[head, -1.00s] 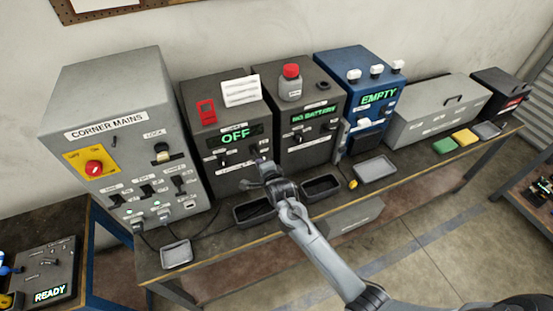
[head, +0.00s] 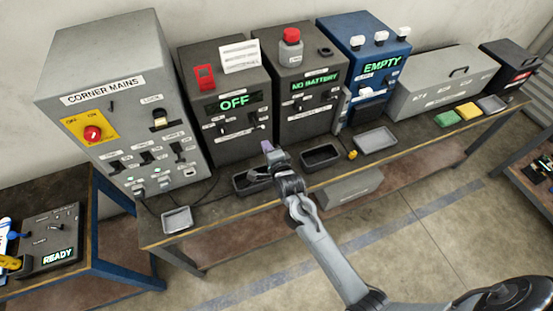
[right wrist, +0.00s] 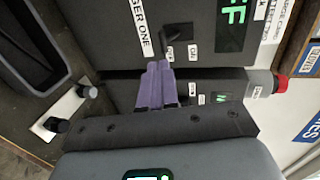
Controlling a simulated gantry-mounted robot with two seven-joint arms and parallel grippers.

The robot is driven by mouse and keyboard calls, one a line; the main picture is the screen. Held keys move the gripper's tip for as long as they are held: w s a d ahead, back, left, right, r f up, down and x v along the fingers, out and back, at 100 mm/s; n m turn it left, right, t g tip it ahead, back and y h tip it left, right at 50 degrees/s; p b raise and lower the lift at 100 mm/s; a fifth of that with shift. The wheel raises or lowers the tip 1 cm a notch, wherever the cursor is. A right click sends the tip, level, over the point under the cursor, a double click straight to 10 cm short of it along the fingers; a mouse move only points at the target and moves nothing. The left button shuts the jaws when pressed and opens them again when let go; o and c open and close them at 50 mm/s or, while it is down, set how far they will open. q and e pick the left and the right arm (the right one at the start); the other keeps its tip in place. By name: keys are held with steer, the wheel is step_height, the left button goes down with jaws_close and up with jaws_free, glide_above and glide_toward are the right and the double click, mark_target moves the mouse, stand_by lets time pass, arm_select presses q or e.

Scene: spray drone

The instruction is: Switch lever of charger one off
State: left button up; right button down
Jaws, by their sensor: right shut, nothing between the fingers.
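Charger one is the dark box (head: 224,148) with a green display (head: 234,103) reading OFF. Small levers sit on its front, one at the right (head: 252,119). In the right wrist view the charger's front (right wrist: 110,38) bears a label ending "GER ONE", part of the display (right wrist: 231,24) and a black lever (right wrist: 178,33). My right gripper (head: 266,147) is in front of the charger, apart from it, above the bench trays. Its purple fingers (right wrist: 157,82) are shut together and empty, pointing towards the lever. My left gripper is out of view.
A grey CORNER MAINS cabinet (head: 125,105) stands left of the charger. A dark NO BATTERY box (head: 310,119) and a blue EMPTY box (head: 362,62) stand to the right. Dark trays (head: 321,157) and a grey tray (head: 177,219) lie along the bench front.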

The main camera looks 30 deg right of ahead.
steer(key=v, duration=0.7)
steer(key=shift+f, duration=0.2)
steer(key=s+f+n+g+y, duration=0.1)
steer(key=s+f+n+g, duration=0.3)
steer(key=s, duration=0.6)
steer(key=s+a+n+g+y, duration=0.15)
steer(key=s+n+g, duration=0.25)
steer(key=s+n, duration=0.5)
steer(key=s+a+n+g+y, duration=0.1)
steer(key=s+a+n+g, duration=0.2)
steer(key=s+n, duration=0.6)
step_height(320, 180, up, 17)
steer(key=p, duration=1.6)
